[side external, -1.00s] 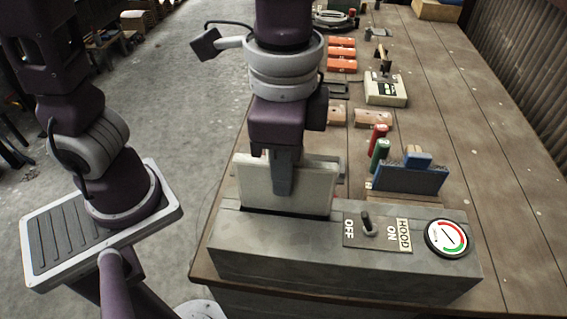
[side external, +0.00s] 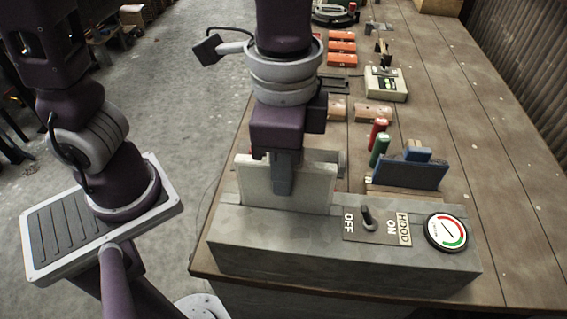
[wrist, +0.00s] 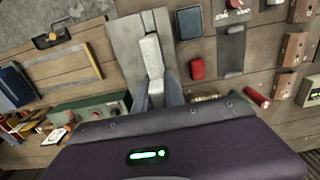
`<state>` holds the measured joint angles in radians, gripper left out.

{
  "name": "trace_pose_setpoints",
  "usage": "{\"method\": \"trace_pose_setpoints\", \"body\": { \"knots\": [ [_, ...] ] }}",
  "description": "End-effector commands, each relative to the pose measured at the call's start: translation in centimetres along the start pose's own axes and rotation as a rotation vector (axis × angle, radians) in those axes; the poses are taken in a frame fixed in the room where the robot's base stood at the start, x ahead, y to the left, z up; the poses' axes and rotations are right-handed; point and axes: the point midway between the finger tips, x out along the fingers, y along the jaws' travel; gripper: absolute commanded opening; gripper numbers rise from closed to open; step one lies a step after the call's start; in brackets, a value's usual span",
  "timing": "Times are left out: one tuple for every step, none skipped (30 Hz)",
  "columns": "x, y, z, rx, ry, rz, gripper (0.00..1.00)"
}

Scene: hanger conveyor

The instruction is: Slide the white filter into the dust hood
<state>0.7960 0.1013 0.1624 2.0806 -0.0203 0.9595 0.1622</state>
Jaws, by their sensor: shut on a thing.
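The white filter (side external: 312,190) stands upright at the left end of the grey dust hood (side external: 310,250) in the side view. Its lower edge meets the hood's top, where the slot lies; how deep it sits cannot be told. My gripper (side external: 283,184) points straight down and is shut on the filter's upper middle. In the wrist view a pale, narrow piece (wrist: 152,55) shows beyond my fingers; I cannot tell for sure whether it is the filter. The hood's top carries an OFF/ON switch (side external: 367,218) and a round gauge (side external: 446,232).
A blue panel with a handle (side external: 408,173) stands in a wooden holder behind the hood. Orange blocks (side external: 342,48) and a beige box (side external: 386,84) lie farther back. The table's right side is clear.

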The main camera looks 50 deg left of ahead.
Motion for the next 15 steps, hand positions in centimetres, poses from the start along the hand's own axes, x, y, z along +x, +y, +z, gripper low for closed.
{"method": "trace_pose_setpoints", "body": {
  "knots": [
    [0.11,0.0,0.02,0.0,-0.001,0.0,0.0],
    [0.17,0.0,0.02,0.0,-0.001,0.0,0.0],
    [0.25,0.0,0.03,0.0,-0.001,0.0,0.0],
    [0.32,0.0,0.03,0.0,-0.001,0.0,0.0],
    [0.38,0.0,0.02,0.0,-0.001,0.0,0.0],
    [0.46,0.0,0.02,0.0,-0.001,0.0,0.0],
    [0.52,0.0,0.01,0.0,-0.001,0.0,0.0],
    [0.58,0.0,0.01,0.0,-0.001,0.0,0.0],
    [0.66,0.0,0.01,0.0,-0.001,0.0,0.0],
    [0.72,0.0,0.01,0.0,-0.001,0.0,0.0],
    [0.78,0.0,0.01,0.0,-0.001,0.0,0.0],
    [0.86,0.0,0.02,0.0,-0.001,0.0,0.0],
    [0.92,0.0,0.02,0.0,-0.001,0.0,0.0],
    [0.98,0.0,0.02,0.0,-0.001,0.0,0.0],
    [1.06,0.0,0.01,0.0,-0.001,0.0,0.0]
  ]
}}
